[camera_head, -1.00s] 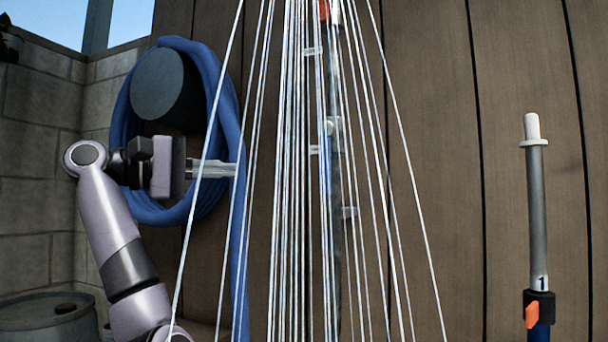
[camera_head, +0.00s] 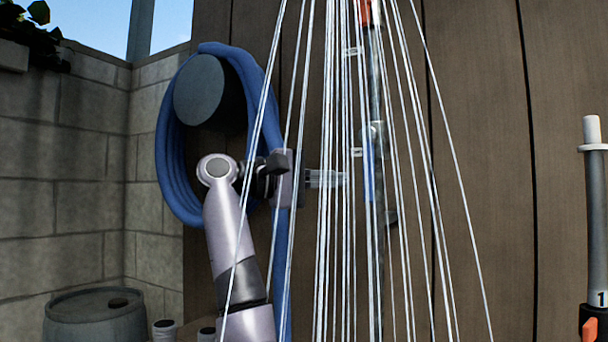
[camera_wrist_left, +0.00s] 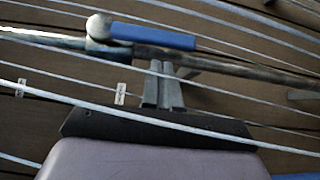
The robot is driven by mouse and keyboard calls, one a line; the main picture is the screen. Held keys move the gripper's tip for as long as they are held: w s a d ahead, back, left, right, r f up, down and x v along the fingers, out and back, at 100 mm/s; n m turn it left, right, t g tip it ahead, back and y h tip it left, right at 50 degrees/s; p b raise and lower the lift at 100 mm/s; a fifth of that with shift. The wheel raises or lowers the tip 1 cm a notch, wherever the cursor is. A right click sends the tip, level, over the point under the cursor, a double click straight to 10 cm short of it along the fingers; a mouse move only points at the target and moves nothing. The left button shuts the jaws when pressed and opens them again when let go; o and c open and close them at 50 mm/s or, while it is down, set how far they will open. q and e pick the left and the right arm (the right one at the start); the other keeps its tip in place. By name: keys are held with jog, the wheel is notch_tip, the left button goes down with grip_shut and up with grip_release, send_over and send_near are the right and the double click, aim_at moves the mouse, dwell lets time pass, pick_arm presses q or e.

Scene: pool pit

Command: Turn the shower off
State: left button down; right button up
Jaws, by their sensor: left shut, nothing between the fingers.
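The shower is running: white water streams (camera_head: 335,100) fan downward in front of the plank wall. Behind them the upright shower pipe (camera_head: 377,80) carries a pale round valve (camera_head: 374,132) with a blue lever (camera_head: 368,172) hanging down along the pipe. My left gripper (camera_head: 343,179) is shut and empty, reaching in from the left among the streams, its tips just left of the lever. In the left wrist view the blue lever (camera_wrist_left: 152,35) and the valve knob (camera_wrist_left: 98,26) lie beyond the shut fingertips (camera_wrist_left: 162,68). I cannot tell whether they touch the pipe. My right gripper is out of view.
A coiled blue hose (camera_head: 172,165) hangs on a round holder (camera_head: 205,90) behind my left arm. A grey barrel (camera_head: 95,322) stands at lower left by the block wall (camera_head: 60,180). A pole with an orange clip (camera_head: 596,200) stands at the right edge.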

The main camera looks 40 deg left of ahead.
pick_arm(q)
jog(key=shift+w+d, duration=0.15)
jog(key=shift+d, duration=0.75)
jog(key=shift+d+f, duration=0.1)
jog(key=shift+f, duration=0.05)
jog(key=shift+d+n+t+b, duration=0.15)
jog(key=shift+n+t+b, duration=0.15)
jog(key=shift+t+b, duration=0.1)
